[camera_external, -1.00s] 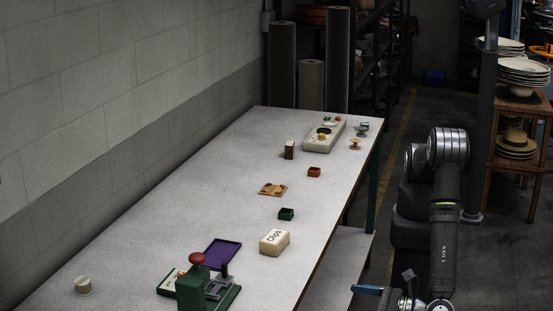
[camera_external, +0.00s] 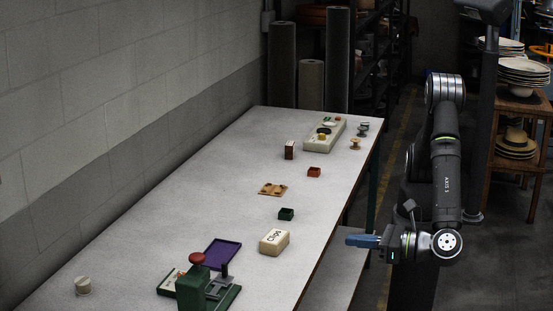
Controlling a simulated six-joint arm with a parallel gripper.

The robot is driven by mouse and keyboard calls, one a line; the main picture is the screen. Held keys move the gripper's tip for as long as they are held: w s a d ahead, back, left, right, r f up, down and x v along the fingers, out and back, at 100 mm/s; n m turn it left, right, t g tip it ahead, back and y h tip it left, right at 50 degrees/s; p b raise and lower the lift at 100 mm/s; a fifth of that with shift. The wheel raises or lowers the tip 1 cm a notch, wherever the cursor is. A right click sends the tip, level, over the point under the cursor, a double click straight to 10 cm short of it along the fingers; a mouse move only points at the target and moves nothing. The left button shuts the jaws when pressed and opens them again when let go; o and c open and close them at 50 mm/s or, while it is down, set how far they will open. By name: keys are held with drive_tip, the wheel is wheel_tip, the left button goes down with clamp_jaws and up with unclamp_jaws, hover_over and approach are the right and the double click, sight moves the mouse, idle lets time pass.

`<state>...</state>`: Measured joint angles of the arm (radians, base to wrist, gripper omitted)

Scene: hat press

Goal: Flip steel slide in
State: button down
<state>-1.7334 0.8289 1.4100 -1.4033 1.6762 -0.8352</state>
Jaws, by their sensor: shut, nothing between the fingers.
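The green press (camera_external: 193,288) stands at the near end of the table with a red knob (camera_external: 197,259) on top. A grey steel slide (camera_external: 219,282) shows at its right side, over the green base; its exact position is too small to tell. My gripper (camera_external: 348,240) is shut and empty, with blue fingers pointing left. It is off the table's right edge, to the right of the box marked Clips (camera_external: 274,242), and well apart from the press.
A purple tray (camera_external: 222,252) lies just behind the press. Green (camera_external: 286,214) and orange (camera_external: 314,172) boxes, a wooden piece (camera_external: 273,189) and a pale organizer (camera_external: 324,134) stand farther back. A spool (camera_external: 82,285) is at the left.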

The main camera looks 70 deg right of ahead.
drive_tip(key=w+d+f+m+g+h, duration=0.1)
drive_tip(key=w+d+f+m+g, duration=0.35)
drive_tip(key=w+m, duration=0.3)
drive_tip(key=w+d+f+m+g, duration=0.3)
drive_tip(key=w+d+m+g, duration=0.25)
drive_tip(key=w+m, duration=0.2)
drive_tip(key=w+d+r+m+g+y, duration=0.15)
drive_tip(key=w+r+m+y, duration=0.25)
drive_tip(key=w+m, duration=0.45)
drive_tip(key=w+d+r+m+g+y, duration=0.1)
drive_tip(key=w+d+r+m+y, duration=0.4)
drive_tip(key=m, duration=0.6)
wheel_tip(320, 180, down, 6)
drive_tip(key=w+a+h, duration=0.1)
drive_tip(key=a, duration=0.1)
drive_tip(key=shift+a+f+h, duration=0.2)
drive_tip(key=shift+a+h, duration=0.05)
drive_tip(key=shift+h, duration=0.15)
drive_tip(key=shift+n, duration=0.25)
